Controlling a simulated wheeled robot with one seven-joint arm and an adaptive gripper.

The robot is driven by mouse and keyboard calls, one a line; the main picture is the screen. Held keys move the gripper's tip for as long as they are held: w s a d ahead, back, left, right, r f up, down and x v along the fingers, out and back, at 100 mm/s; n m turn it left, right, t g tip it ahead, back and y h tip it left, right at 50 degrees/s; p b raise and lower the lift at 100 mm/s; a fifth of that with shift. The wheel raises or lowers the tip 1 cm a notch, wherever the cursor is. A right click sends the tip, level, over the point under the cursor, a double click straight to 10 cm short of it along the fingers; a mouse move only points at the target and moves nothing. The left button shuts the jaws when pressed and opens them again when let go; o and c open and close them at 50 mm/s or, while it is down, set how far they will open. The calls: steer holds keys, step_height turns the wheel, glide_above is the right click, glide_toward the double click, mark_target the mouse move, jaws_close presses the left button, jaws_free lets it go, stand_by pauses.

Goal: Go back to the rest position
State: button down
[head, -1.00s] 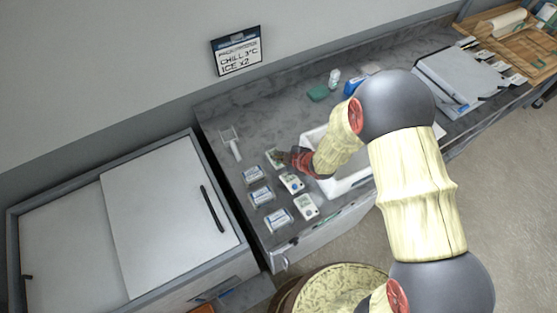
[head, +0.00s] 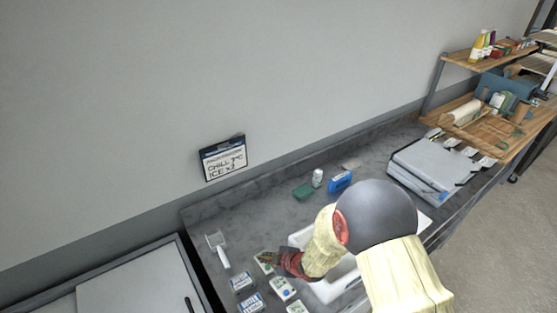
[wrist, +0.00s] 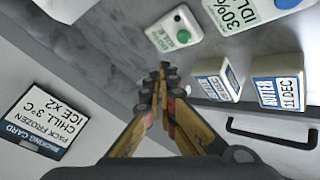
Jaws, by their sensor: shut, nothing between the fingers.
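My gripper (head: 270,260) is at the end of my arm, above the left part of the grey counter (head: 237,222). Its fingertips are beside or over a small white and green pack (head: 262,259); I cannot tell from the head view whether they touch it. In the wrist view my gripper (wrist: 165,72) has its two dark-tipped fingers together, with nothing between them. Two labelled boxes (wrist: 217,80) are to the right of the fingers.
A wall sign (head: 223,158) hangs behind the counter. A white-handled scoop or brush (head: 217,250) lies at the left. A white sink or tray (head: 300,238) is partly hidden by my arm. A green block (head: 303,191) and a blue box (head: 340,181) stand behind. A chest lid (head: 130,290) is at lower left.

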steer(key=w+d+r+m+t+h+b, duration=0.1)
steer(key=w+d+r+m+h+b, duration=0.15)
steer(key=d+r, duration=0.4)
steer(key=w+d+r+m+t+h+b, duration=0.1)
steer(key=d+r+m+h+b, duration=0.1)
steer(key=d+r+m+b, duration=0.35)
steer(key=s+d+r+m+h+b, duration=0.35)
steer(key=s+d+r, duration=0.4)
steer(key=d, duration=0.45)
steer(key=s+d+m+g+y+b, duration=0.1)
steer(key=s+m+b, duration=0.5)
steer(key=s, duration=1.5)
steer(key=shift+s+d+r+m+g, duration=0.2)
steer(key=shift+d+r+m+g, duration=0.1)
steer(key=shift+d+m+g, duration=0.55)
steer(key=shift+r, duration=0.1)
